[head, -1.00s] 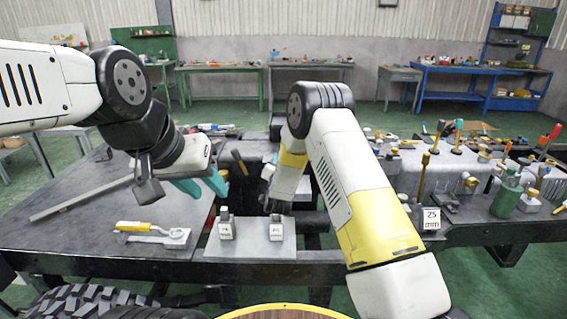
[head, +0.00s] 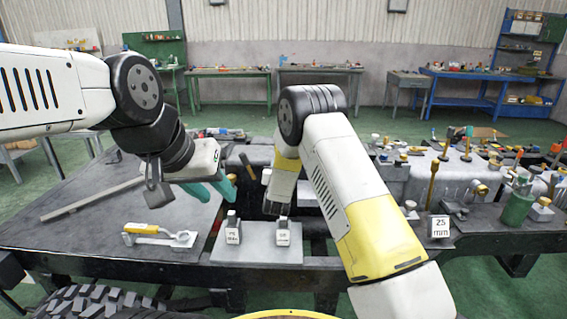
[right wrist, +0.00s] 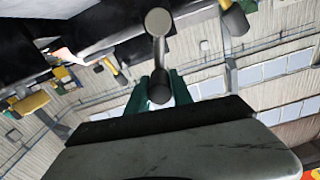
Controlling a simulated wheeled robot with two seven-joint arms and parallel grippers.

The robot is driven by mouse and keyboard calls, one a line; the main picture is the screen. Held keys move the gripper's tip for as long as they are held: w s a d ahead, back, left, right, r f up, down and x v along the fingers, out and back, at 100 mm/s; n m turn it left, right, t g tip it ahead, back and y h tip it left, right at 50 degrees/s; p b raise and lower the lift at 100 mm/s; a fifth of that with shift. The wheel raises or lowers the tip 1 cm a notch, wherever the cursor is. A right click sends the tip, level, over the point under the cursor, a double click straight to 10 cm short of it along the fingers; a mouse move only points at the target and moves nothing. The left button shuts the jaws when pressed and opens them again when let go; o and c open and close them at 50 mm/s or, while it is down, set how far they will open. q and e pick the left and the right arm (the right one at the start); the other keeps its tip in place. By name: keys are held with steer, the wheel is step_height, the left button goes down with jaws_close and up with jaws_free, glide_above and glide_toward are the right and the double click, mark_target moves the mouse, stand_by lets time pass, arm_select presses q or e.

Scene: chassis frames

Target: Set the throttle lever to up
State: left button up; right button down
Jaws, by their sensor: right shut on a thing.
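In the right wrist view, a grey lever with a rounded knob (right wrist: 158,20) ends in a dark cylindrical grip (right wrist: 160,90). My right gripper (right wrist: 161,84) is shut on this grip, with a green finger on each side. I cannot read a label on it. In the head view, the right gripper's fingers and the held lever are hidden behind or below my right forearm. My left gripper (head: 212,189) is open and empty, its teal fingers apart above the dark bench. A dark handle (head: 248,168) stands between the two arms; I cannot tell whether it is the throttle lever.
A grey plate (head: 258,255) with two labelled blocks lies at the bench front. A yellow-handled tool (head: 150,229) lies left of it. A green bottle (head: 517,205), a 25 mm block (head: 440,227) and several upright tools crowd the right side. The left bench top is mostly clear.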

steer(key=shift+a, duration=0.1)
steer(key=c, duration=1.1)
jaws_free()
steer(key=shift+s, duration=0.1)
steer(key=s, duration=0.7)
steer(key=shift+s, duration=0.35)
